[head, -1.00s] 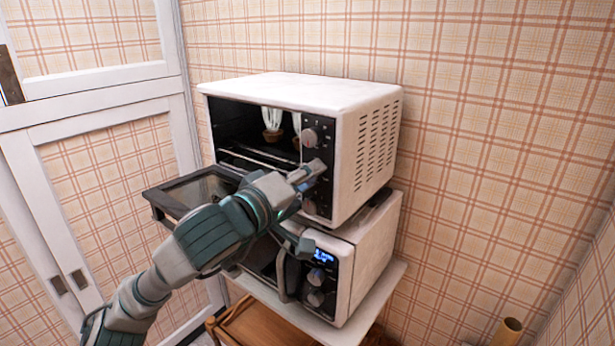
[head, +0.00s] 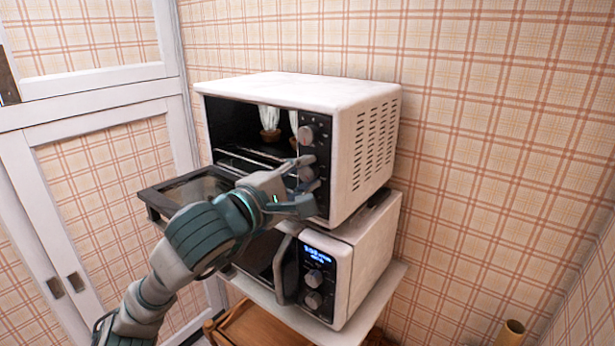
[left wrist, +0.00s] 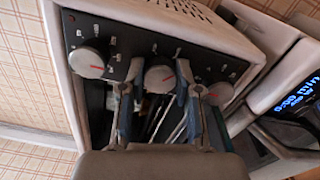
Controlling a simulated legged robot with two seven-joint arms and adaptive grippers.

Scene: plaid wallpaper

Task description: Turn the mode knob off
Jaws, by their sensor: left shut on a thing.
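The white toaster oven (head: 370,105) has a black control panel with three round grey knobs in a column: the top knob (head: 306,135), the middle knob (head: 306,174) and the bottom knob. In the left wrist view the top knob (left wrist: 85,62) is at left, the middle knob (left wrist: 160,78) at centre and the bottom knob (left wrist: 219,93) at right. My left gripper (head: 309,175) is shut on the middle knob, one finger on each side of it. I cannot read the panel labels. My right gripper is not in view.
The oven's glass door (head: 185,192) hangs open beside my left arm, with light-topped items (head: 270,125) inside. A microwave (head: 365,265) with a lit display stands below on a small table (head: 375,305). Plaid walls lie behind and to the right.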

